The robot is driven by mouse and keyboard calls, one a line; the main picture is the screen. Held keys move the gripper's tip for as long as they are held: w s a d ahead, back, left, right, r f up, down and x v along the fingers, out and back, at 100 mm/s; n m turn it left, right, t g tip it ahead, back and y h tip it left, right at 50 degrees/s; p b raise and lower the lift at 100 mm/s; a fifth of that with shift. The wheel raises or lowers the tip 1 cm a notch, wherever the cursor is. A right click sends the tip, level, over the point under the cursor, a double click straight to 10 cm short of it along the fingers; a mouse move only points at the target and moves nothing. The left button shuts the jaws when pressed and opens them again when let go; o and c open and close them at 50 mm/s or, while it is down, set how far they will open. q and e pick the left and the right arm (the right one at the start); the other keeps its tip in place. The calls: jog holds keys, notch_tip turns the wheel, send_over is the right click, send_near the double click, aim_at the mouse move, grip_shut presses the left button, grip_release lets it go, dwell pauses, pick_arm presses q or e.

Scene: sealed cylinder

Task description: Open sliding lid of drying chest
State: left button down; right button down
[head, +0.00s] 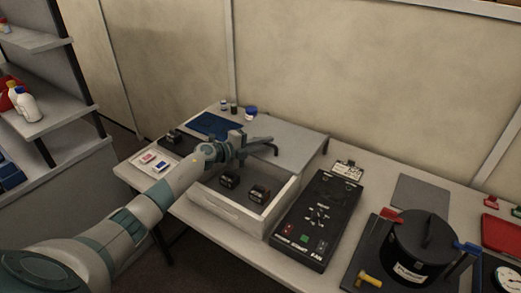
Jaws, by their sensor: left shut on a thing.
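The drying chest (226,211) is a pale open-topped box on the table. Its flat grey sliding lid (290,137) lies toward the back, and the front part of the chest is uncovered. A dark handle (265,142) stands on the lid. My left gripper (241,146) is at the lid's front, shut on what appears to be the handle; its fingers and wrist hide the exact contact. Two small black items (229,180) (259,193) sit inside the chest. My right gripper is not in view.
A black control panel (316,217) lies right of the chest, beside a round black vessel (418,243) with a red and a blue clamp. A blue mat (214,125) and small jars (250,112) are behind left. A shelf unit (40,110) stands at far left.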

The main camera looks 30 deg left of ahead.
pick_arm(q)
jog(key=shift+w, duration=0.1)
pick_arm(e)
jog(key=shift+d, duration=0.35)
pick_arm(q)
jog(key=c, duration=2.1)
grip_release()
jog(key=shift+a, duration=0.1)
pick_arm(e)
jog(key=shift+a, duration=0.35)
